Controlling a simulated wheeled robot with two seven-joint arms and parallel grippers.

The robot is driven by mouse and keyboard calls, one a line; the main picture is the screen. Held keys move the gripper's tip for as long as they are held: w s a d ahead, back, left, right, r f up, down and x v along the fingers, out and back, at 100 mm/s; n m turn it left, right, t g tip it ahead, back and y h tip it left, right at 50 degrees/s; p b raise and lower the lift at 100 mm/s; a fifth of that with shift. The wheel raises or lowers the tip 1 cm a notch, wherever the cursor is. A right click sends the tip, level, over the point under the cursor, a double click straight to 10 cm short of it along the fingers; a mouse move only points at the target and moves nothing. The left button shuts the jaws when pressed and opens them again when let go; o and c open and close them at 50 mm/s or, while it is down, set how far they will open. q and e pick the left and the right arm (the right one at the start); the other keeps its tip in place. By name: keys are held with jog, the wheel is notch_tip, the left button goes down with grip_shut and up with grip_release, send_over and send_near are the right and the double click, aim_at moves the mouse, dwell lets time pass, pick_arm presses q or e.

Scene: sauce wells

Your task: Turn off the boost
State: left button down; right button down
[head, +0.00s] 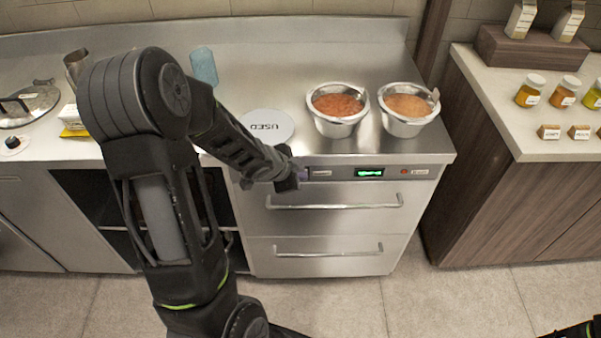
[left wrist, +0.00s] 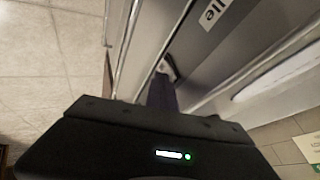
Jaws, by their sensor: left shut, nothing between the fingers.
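The steel drawer unit's control strip (head: 345,173) runs under the counter edge. It carries a lit green display (head: 369,173), a small red light or button (head: 404,171) and a label (head: 420,171) at its right end, too small to read surely. My left gripper (head: 302,175) is shut and empty, at the strip's left end, left of the display. In the left wrist view its fingers (left wrist: 162,92) point at a small pale part (left wrist: 168,70) on the dark strip, near a partly seen label (left wrist: 212,14). Contact cannot be told; the gripper hides that end of the strip.
Two steel pots of sauce, one (head: 337,108) left and one (head: 407,108) right, stand on the counter above. A white disc marked USED (head: 267,126) lies left of them. Drawer handles (head: 335,203) stick out below the strip. A wooden cabinet (head: 480,170) stands right.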

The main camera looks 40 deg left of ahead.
pick_arm(q)
jog(key=shift+w+a+r, duration=0.1)
jog(key=shift+r, duration=0.05)
